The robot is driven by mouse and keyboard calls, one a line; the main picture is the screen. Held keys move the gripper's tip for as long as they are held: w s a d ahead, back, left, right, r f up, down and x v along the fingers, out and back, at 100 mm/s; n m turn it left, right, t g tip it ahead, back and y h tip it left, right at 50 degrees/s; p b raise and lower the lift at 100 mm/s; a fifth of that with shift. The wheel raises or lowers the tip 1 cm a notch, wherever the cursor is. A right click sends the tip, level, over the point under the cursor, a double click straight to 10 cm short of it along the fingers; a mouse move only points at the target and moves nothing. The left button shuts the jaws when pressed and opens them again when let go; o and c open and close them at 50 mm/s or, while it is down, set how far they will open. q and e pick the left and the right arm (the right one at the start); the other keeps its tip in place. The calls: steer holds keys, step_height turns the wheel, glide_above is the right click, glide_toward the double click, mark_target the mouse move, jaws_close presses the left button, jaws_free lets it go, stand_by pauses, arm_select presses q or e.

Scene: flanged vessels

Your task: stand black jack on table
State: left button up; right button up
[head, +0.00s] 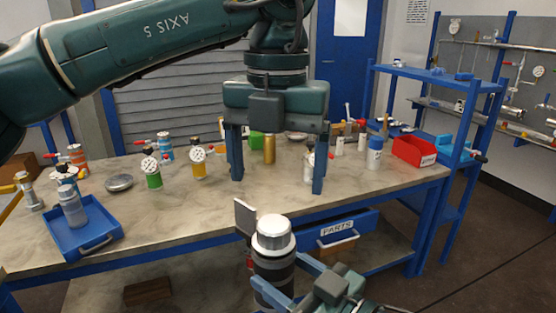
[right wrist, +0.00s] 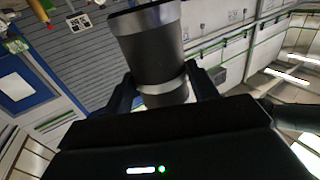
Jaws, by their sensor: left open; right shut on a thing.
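The black jack (head: 273,266) is a dark cylinder with a silver-white cap, in front of the table's front edge in the head view. My right gripper (head: 289,279) is shut on it and holds it roughly upright, clear of the table (head: 215,213). In the right wrist view the jack (right wrist: 150,52) sits between the two fingers (right wrist: 164,92), with a light band near them. My left gripper (head: 278,187) is open and points down over the table. A gold cylinder (head: 269,149) shows between its fingers; I see no contact.
A blue tray (head: 103,244) with a grey bottle is at the table's left. Several gauged cylinders stand along the back. A white bottle with a blue cap (head: 374,158) and a red bin (head: 413,151) are at the right. The front middle of the tabletop is clear.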

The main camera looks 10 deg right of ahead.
mark_target(277, 222)
arm_select(q)
step_height(277, 222, down, 11)
steer(key=shift+f, duration=0.2)
arm_select(e)
steer(key=shift+r, duration=0.15)
arm_select(q)
steer(key=shift+c, duration=0.2)
steer(key=shift+d+r, duration=0.1)
steer(key=shift+d, duration=0.05)
steer(key=c, duration=1.5)
arm_select(e)
steer(key=shift+s+a, duration=0.1)
steer(key=shift+a, duration=0.05)
arm_select(q)
steer(key=shift+c, duration=0.3)
arm_select(e)
steer(key=o, duration=1.6)
